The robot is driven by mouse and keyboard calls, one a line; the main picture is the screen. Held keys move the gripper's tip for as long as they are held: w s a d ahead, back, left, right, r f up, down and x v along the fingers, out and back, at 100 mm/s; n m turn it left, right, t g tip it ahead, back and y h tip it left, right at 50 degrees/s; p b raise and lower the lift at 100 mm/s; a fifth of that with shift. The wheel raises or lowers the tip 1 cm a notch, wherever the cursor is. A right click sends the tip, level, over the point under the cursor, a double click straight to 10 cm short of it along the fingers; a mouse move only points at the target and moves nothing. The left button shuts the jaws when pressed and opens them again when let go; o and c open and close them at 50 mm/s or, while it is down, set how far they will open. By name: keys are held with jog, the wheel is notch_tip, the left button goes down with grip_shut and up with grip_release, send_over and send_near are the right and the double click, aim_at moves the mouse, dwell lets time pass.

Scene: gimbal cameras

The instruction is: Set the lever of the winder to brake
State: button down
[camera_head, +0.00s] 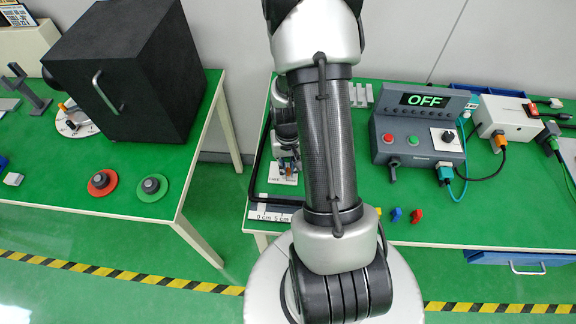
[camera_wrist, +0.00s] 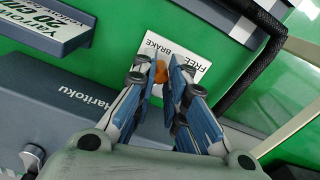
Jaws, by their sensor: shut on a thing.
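The lever (camera_wrist: 160,72) is a small orange handle beside a white card (camera_wrist: 203,72) printed FREE and BRAKE in the wrist view. My gripper (camera_wrist: 163,70) is shut on the lever, with a blue-grey finger on either side of it. The lever is nearer the BRAKE word than the FREE word. In the head view my gripper (camera_head: 288,165) is low over the card (camera_head: 277,178), partly hidden by my arm. The rest of the winder cannot be made out clearly.
A black bar (camera_wrist: 250,70) runs close beside the card. A grey Haritoku housing (camera_wrist: 75,110) and a ruler plate (camera_wrist: 40,25) lie nearby. Right of my arm stands a grey console (camera_head: 415,140) reading OFF. Small coloured pieces (camera_head: 397,214) lie near the table's front edge.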

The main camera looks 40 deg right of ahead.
jog(key=shift+d+n, duration=0.2)
jog(key=shift+n, duration=0.4)
jog(key=c, duration=1.6)
grip_release()
jog(key=shift+o, duration=0.2)
notch_tip(320, 180, up, 12)
